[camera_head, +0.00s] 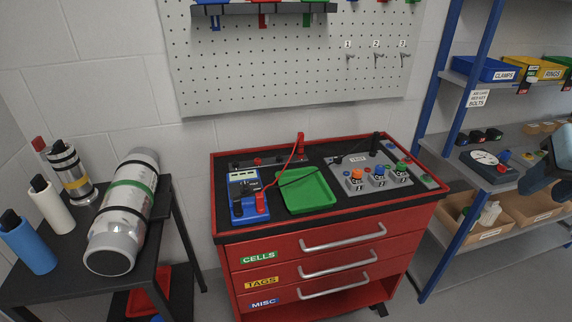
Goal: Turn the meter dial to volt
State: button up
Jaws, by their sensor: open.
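The meter (236,184) is a blue unit with a pale display at its top. It lies on the left part of the red cart's black top. Its dial (251,187) is small and dark in the middle of its face; I cannot read where it points. Red and black plugs sit at its lower end, and a red lead and a black lead run from there to the right. My gripper (537,178) is at the far right edge, partly cut off, in front of the shelf. It is open, empty and far from the meter.
A green tray (306,191) lies right of the meter. A grey test panel (366,171) with orange, blue and green knobs is further right. The red cart (318,262) has several drawers. A black side table (170,222) with cylinders stands left; a blue-post shelf (447,130) stands right.

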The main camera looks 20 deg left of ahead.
aim_at(245, 188)
jog(key=z, duration=0.25)
jog(key=k, duration=0.95)
jog(key=u, duration=1.35)
jog(key=i, duration=1)
jog(key=u, duration=0.05)
